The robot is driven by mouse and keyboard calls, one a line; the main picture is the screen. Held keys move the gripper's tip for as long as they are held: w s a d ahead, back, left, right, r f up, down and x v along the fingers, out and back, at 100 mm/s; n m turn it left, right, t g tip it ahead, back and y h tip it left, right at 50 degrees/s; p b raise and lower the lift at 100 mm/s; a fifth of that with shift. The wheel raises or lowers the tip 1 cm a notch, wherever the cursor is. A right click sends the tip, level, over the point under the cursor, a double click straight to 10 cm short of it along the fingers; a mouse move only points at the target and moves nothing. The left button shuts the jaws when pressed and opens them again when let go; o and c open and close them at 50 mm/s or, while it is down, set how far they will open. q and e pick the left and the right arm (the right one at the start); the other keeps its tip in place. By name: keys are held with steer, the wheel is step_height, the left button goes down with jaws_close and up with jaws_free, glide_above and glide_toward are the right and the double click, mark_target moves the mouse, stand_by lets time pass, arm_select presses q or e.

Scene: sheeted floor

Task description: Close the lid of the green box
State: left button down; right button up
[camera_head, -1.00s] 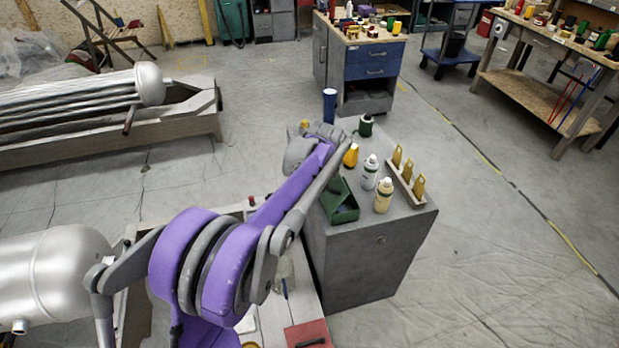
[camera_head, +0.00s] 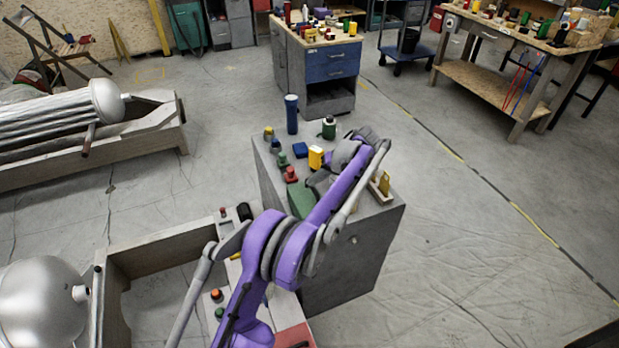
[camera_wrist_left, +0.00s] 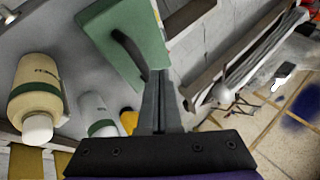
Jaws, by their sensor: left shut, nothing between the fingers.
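The green box (camera_head: 300,199) stands on the grey cabinet top, largely hidden behind my left arm in the head view. I cannot tell how far the lid stands open. My left gripper (camera_wrist_left: 160,80) is shut and empty, its fingertips close to the panel's lower right edge; whether they touch is unclear. In the head view its fingers are mostly hidden by the arm. My right gripper is not in view.
Bottles (camera_wrist_left: 38,90) stand close to the left gripper in the wrist view. On the cabinet (camera_head: 350,258) are a yellow bottle (camera_head: 316,157), a dark green container (camera_head: 329,128), a blue cylinder (camera_head: 291,113) and a holder with gold pieces (camera_head: 383,184). The floor to the right is clear.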

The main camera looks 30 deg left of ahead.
arm_select(q)
steer(key=shift+w+d+f, duration=0.25)
steer(key=shift+w+f, duration=0.1)
steer(key=shift+d+f, duration=0.2)
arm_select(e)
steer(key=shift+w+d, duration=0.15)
arm_select(q)
steer(key=shift+w+f, duration=0.1)
steer(key=r, duration=0.1)
steer(key=r+p, duration=0.1)
steer(key=r, duration=0.1)
steer(key=r+p, duration=0.1)
steer(key=shift+s+a+r, duration=0.25)
steer(key=shift+a+r, duration=0.15)
steer(key=w+d+r, duration=0.3)
steer(key=d+r, duration=0.2)
steer(key=d, duration=0.3)
steer(key=shift+p, duration=0.45)
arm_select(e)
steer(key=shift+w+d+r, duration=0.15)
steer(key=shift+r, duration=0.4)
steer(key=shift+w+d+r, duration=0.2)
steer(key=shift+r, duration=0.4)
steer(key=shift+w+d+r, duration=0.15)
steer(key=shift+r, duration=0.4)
